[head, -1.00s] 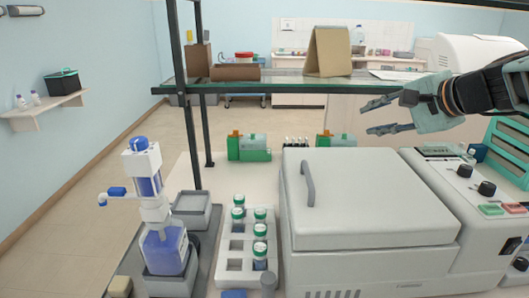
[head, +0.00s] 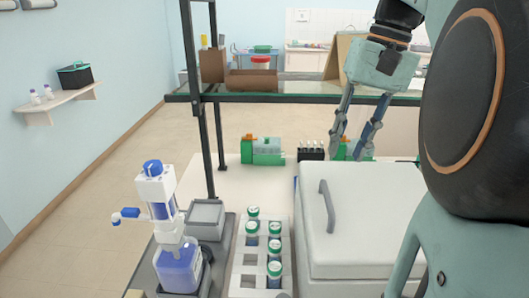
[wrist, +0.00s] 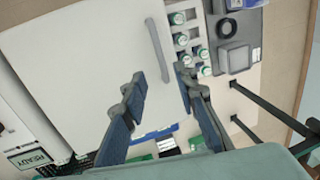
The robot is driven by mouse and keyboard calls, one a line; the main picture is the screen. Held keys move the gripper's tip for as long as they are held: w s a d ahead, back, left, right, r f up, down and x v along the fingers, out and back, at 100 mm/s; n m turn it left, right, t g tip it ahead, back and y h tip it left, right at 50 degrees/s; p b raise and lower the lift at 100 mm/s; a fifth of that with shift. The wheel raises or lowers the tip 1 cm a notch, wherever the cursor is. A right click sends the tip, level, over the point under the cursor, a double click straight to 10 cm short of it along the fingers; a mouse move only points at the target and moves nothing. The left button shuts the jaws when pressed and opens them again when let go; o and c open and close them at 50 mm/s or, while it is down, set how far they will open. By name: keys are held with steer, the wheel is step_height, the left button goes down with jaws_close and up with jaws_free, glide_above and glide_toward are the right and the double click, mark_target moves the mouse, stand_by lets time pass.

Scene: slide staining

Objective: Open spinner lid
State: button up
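The spinner (head: 365,265) is a white box with a closed lid (head: 375,210) and a grey bar handle (head: 327,205) along the lid's left side. In the wrist view the lid (wrist: 100,60) fills the upper left, with the handle (wrist: 157,50) above the fingers. My gripper (head: 350,153) is open and empty, pointing down above the back of the lid. In the wrist view my gripper (wrist: 158,85) has its fingers spread, with the handle's near end lying beyond the gap between them. My arm hides the right part of the spinner in the head view.
A rack (head: 247,268) of green-capped jars stands close left of the spinner, with a blue dispenser bottle (head: 178,268) further left. Green devices (head: 262,150) stand behind.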

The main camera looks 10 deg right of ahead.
mark_target(328, 195)
steer(key=f, duration=0.3)
steer(key=a+f+b, duration=0.1)
steer(key=f, duration=0.2)
steer(key=a+f, duration=0.1)
steer(key=f, duration=0.3)
steer(key=shift+w+f, duration=0.1)
steer(key=shift+w, duration=0.1)
jaws_close()
